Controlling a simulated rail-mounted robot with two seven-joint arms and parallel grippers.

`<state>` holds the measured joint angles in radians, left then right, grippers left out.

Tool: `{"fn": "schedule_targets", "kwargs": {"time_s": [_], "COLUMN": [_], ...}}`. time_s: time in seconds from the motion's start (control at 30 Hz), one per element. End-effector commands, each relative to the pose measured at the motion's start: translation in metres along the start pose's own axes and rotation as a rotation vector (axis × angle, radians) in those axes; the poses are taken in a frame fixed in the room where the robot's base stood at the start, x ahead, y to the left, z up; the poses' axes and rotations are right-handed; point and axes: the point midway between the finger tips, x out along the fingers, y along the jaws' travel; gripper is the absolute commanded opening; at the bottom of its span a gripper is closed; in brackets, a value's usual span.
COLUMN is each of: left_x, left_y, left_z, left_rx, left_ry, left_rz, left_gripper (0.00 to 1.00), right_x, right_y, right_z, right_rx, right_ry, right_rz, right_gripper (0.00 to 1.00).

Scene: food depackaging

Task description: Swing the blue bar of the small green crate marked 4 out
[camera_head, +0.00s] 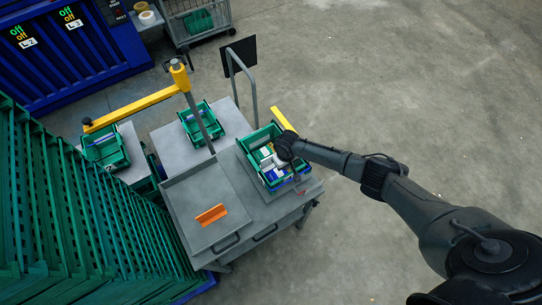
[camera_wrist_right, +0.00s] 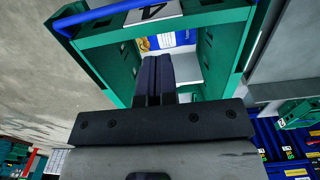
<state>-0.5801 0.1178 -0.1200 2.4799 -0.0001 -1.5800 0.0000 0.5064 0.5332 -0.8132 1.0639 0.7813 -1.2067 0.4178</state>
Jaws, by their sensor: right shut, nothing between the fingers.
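The small green crate (camera_head: 252,163) stands on the grey cart top in the head view. In the right wrist view its near green wall (camera_wrist_right: 200,20) carries a white label with a 4 (camera_wrist_right: 152,12), seen upside down. The blue bar (camera_wrist_right: 92,17) runs along the top of that wall, beyond my fingers. My right gripper (camera_wrist_right: 157,62) is shut and empty, its fingertips pointing at the crate opening. In the head view my right gripper (camera_head: 287,150) is over the crate's right side and hides part of it. My left gripper is not in view.
White and blue packages (camera_head: 268,160) lie in the crate. Another green crate (camera_head: 188,122) stands farther back on the grey surface, and a third (camera_head: 97,152) at left. A tray (camera_head: 185,200) holds an orange piece (camera_head: 211,215). A yellow-armed post (camera_head: 190,95) rises beside it.

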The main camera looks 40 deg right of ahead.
Motion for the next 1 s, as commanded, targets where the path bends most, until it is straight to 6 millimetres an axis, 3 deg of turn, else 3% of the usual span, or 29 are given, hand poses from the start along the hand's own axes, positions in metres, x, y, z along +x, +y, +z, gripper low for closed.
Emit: {"fn": "schedule_targets", "kwargs": {"time_s": [0.03, 0.53, 1.0], "left_x": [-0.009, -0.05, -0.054], "left_y": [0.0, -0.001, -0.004], "left_z": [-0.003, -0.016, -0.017], "left_rx": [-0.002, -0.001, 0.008], "left_ry": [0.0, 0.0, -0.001], "left_rz": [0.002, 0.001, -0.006], "left_gripper": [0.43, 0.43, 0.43], "right_x": [-0.01, -0.057, -0.062], "right_y": [0.0, 0.0, 0.0], "right_z": [-0.001, -0.006, -0.008], "right_rx": [0.0, -0.001, 0.0], "right_ry": [0.0, -0.001, -0.001], "right_rz": [0.0, 0.0, 0.0], "right_gripper": [0.0, 0.0, 0.0]}}
